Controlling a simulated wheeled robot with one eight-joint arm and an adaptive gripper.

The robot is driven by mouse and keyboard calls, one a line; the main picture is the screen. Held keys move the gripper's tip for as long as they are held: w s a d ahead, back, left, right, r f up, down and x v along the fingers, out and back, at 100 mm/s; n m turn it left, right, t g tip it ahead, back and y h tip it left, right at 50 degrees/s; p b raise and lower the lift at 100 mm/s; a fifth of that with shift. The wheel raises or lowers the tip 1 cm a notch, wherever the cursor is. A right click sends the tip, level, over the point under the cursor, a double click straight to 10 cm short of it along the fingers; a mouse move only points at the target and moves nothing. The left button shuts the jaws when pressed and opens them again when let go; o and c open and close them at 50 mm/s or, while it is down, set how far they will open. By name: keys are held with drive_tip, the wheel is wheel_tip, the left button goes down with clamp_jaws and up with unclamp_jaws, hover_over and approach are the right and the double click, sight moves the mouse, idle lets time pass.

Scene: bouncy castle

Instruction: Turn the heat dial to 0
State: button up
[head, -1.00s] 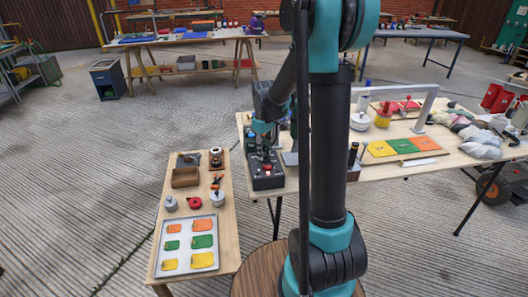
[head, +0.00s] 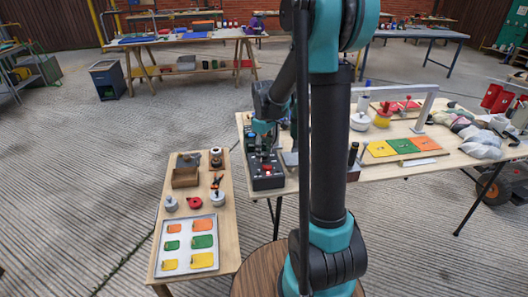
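A dark control box (head: 266,181) with a red button (head: 267,168) and small light marks on its front sits at the left end of the long work table. My gripper (head: 263,145) points down over the back part of this box, at or just above its top. The heat dial cannot be made out; the gripper and the small scale hide that area. The fingers are dark and too small to tell whether they are open or shut, or whether they touch anything.
The long table (head: 440,168) holds a light metal frame (head: 428,105), coloured sheets (head: 400,147), pots and pale sacks (head: 480,143). A lower bench (head: 232,240) at the left carries a tray (head: 186,270) of coloured pieces, a brown box (head: 185,178) and small tools. Open floor lies beyond.

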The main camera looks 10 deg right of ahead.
sight(264, 154)
drive_tip(key=shift+r, duration=0.1)
wheel_tip(264, 154, up, 12)
idle(0.6)
drive_tip(key=s+d+f+m+t, duration=0.2)
drive_tip(key=s+f+m, duration=0.2)
drive_tip(key=s+f, duration=0.3)
drive_tip(key=s+d+f+m+t, duration=0.2)
drive_tip(key=s+f+m, duration=0.3)
drive_tip(key=s, duration=1)
wheel_tip(264, 154, down, 2)
drive_tip(key=shift+s, duration=0.2)
